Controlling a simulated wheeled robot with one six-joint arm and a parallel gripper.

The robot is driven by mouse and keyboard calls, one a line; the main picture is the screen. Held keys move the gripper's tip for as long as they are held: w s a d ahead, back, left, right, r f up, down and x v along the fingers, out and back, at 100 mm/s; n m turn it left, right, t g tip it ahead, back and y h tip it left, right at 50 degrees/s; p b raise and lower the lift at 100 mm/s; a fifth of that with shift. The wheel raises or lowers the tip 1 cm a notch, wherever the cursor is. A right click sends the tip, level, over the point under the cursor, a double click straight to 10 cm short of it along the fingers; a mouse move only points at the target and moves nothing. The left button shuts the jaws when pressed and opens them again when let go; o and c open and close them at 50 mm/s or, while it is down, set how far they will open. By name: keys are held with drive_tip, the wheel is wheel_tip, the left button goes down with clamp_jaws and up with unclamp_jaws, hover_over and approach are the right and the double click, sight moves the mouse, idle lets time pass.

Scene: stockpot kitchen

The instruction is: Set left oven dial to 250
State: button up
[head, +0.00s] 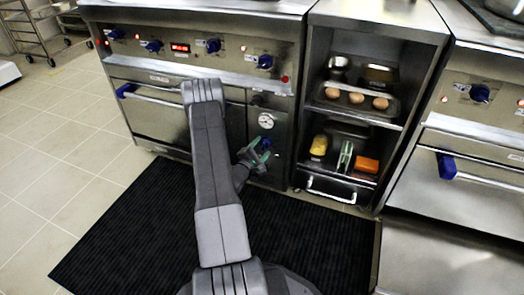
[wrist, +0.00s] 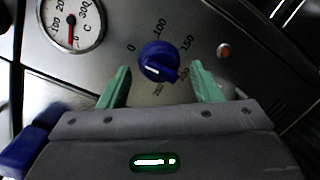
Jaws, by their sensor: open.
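A blue oven dial (wrist: 159,62) with a white pointer mark sits on the steel panel in the wrist view. Numbers 0, 100, 150 and more are printed around it; the lower ones are hard to read. The white mark lies on the dial's lower left face, and I cannot tell its exact reading. My gripper (wrist: 160,75) is open, its two green fingers on either side of the dial with gaps to it. In the head view my gripper (head: 254,155) is in front of the panel, partly covering the dial (head: 266,143).
A round gauge (wrist: 71,22) is beside the dial; its red needle points near 0. Several blue knobs (head: 265,62) line the panel above. A blue-ended oven handle (head: 127,90) is to the left. Shelves with food (head: 358,98) stand to the right. A dark mat (head: 130,215) covers the floor.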

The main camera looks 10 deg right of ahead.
drive_tip(key=shift+w+d, duration=0.4)
drive_tip(key=shift+w, duration=0.05)
drive_tip(key=c, duration=1)
drive_tip(key=shift+o, duration=0.2)
drive_tip(key=shift+m, duration=0.3)
